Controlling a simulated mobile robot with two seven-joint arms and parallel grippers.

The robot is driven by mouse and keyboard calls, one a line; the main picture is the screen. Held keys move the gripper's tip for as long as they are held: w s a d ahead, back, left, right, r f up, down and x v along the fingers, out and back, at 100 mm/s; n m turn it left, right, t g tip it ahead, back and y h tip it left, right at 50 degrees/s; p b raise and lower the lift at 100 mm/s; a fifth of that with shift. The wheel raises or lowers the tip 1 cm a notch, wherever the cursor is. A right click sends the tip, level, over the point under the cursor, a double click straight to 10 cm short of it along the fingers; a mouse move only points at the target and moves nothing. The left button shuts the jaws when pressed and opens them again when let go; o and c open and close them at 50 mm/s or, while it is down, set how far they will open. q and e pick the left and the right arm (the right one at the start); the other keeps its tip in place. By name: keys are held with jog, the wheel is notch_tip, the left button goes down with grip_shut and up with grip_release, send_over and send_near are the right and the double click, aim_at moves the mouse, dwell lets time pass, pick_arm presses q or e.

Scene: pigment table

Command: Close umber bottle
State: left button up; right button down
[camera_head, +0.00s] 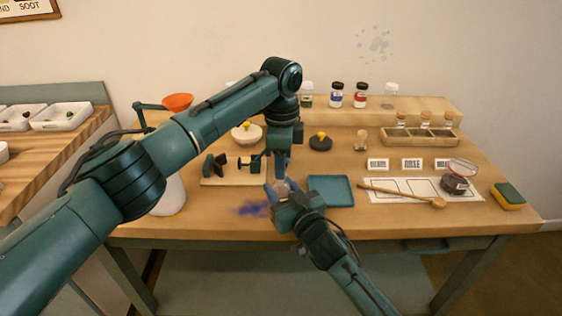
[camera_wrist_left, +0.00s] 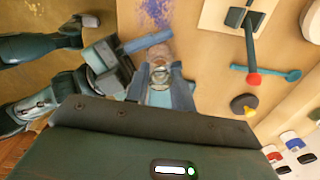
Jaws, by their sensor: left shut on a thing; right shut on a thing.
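The umber bottle (camera_head: 281,187), a small pale brownish vessel, is between my two grippers above the front middle of the table. It also shows in the left wrist view (camera_wrist_left: 160,53). My right gripper (camera_head: 279,191) is shut on the bottle from the front. My left gripper (camera_head: 282,170) comes down from above and is shut on a small round pale piece at the bottle's top, apparently its cap (camera_wrist_left: 160,75). The fingers hide much of both, so I cannot tell whether the cap is seated.
A blue tray (camera_head: 331,190) lies just right of the grippers, and a wooden stand with a dark clamp (camera_head: 233,168) lies left. Blue powder (camera_head: 252,208) stains the tabletop. A wooden spoon (camera_head: 405,195) lies on a white sheet to the right. Jars stand on the back shelf.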

pick_arm(q)
jog(key=shift+f, duration=0.6)
jog(key=o, duration=1)
jog(key=shift+o, duration=0.2)
jog(key=shift+r, duration=0.1)
pick_arm(e)
jog(key=c, duration=0.8)
grip_release()
pick_arm(q)
notch_tip(320, 180, up, 12)
pick_arm(e)
jog(key=shift+o, duration=0.2)
jog(key=shift+s, duration=0.1)
jog(key=v, duration=1.3)
